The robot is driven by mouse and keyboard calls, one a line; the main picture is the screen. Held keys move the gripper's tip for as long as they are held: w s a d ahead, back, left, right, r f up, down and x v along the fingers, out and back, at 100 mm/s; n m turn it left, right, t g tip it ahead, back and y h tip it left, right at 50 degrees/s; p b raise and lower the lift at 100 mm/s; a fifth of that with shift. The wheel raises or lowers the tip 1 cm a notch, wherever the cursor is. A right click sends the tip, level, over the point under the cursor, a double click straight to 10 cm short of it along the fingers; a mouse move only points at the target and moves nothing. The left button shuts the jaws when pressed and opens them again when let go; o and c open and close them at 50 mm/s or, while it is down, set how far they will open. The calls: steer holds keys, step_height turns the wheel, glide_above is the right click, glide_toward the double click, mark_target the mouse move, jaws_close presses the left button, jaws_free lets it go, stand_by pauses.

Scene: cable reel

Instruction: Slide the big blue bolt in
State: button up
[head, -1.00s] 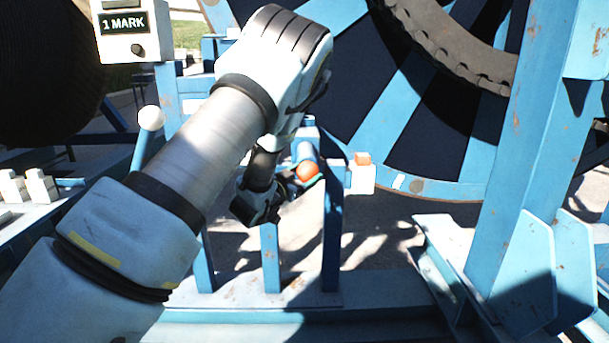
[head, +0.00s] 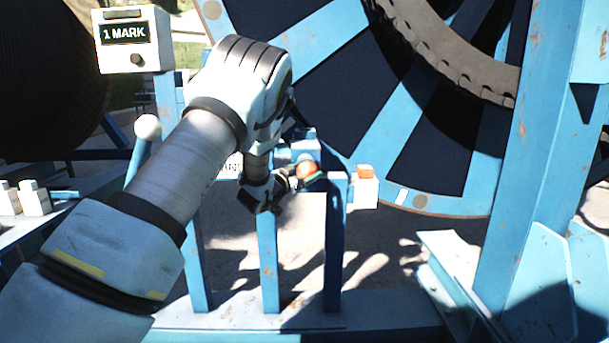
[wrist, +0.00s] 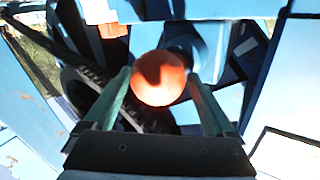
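The big blue bolt shows mainly by its round orange knob (head: 307,168), at the near end of a blue bracket (head: 335,240) on posts. The wrist view shows the knob (wrist: 158,78) between the two teal fingers of my gripper (wrist: 160,84). The fingers appear to touch it on both sides, so my gripper looks shut on it. In the head view my gripper (head: 300,184) reaches the knob from the left, with the wrist partly covering the bracket. Most of the bolt's shaft is hidden behind the knob, and I cannot see its far end.
A large blue and dark reel (head: 370,125) stands just behind the bracket. A white block with an orange top (head: 366,188) sits right of the bolt. A white-knobbed lever (head: 147,128) and a "1 MARK" box (head: 131,38) are at left. A thick blue upright (head: 515,150) stands at right.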

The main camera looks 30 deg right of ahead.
steer(key=shift+o, duration=0.6)
steer(key=shift+a, duration=0.1)
steer(key=shift+s+a+f, duration=0.1)
steer(key=shift+s+a, duration=0.05)
steer(key=shift+a, duration=0.1)
steer(key=b+v, duration=0.2)
steer(key=v, duration=0.8)
steer(key=shift+s, duration=0.1)
